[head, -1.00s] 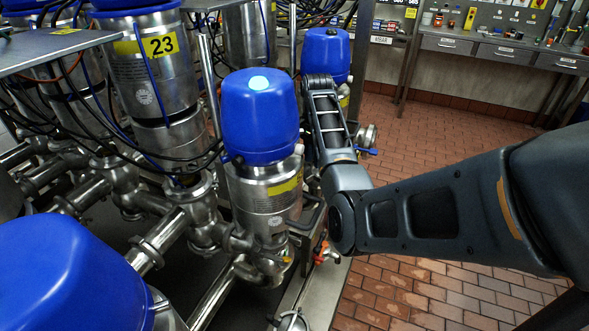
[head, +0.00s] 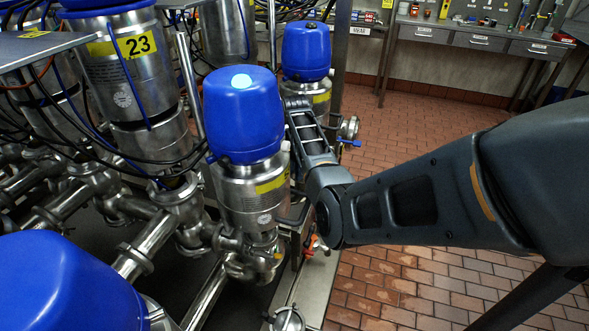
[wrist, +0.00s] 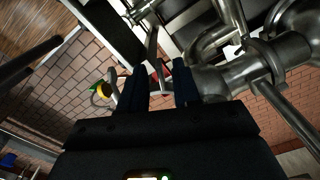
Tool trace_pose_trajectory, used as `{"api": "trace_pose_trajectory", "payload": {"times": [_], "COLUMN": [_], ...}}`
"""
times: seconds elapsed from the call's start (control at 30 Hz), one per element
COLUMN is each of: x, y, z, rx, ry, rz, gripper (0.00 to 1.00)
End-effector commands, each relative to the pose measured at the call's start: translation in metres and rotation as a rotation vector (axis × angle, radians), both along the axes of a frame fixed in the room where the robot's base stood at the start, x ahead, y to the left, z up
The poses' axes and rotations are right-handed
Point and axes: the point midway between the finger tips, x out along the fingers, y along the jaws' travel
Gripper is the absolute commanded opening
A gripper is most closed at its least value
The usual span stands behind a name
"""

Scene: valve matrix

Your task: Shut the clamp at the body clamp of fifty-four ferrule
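A steel valve (head: 250,195) with a blue cap and a yellow band stands at the middle of the head view; no number fifty-four is readable. Its lower body and pipe joints (head: 250,262) are partly in shadow, and I cannot make out the clamp there. In the wrist view, my gripper (wrist: 159,85) is open, its two dark fingers apart. A thin bright metal piece (wrist: 152,45), perhaps a clamp part, reaches down toward the gap between them; I cannot tell if it touches. Steel pipework with a ring-like joint (wrist: 268,58) is to the right. In the head view my fingertips are hidden.
Another blue-capped valve (head: 306,55) stands behind, with a blue-handled fitting (head: 349,135) beside it. A blue cap (head: 65,285) fills the lower left. The valve marked 23 (head: 130,60) is at left. Open brick floor (head: 430,130) lies right, with a workbench (head: 480,40) behind.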

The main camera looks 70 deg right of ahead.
Motion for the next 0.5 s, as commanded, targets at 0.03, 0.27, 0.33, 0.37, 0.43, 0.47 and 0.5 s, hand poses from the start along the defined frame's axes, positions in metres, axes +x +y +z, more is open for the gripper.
{"api": "trace_pose_trajectory", "payload": {"times": [0.03,0.27,0.33,0.37,0.43,0.47,0.5], "x": [0.0,0.0001,0.0001,0.0001,0.0001,0.0001,0.0001], "y": [0.0,0.0,0.0,0.0,0.0,0.0,0.0], "z": [0.0,0.0003,0.0003,0.0004,0.0004,0.0004,0.0004], "rx": [0.0,0.0,0.0,0.0,0.0,0.0,0.0], "ry": [0.0,0.0,0.0,0.0,0.0,0.0,0.0], "rz": [0.0,0.0,0.0,0.0,0.0,0.0,0.0], "gripper": [0.32,0.2,0.14,0.11,0.04,0.01,0.0]}}
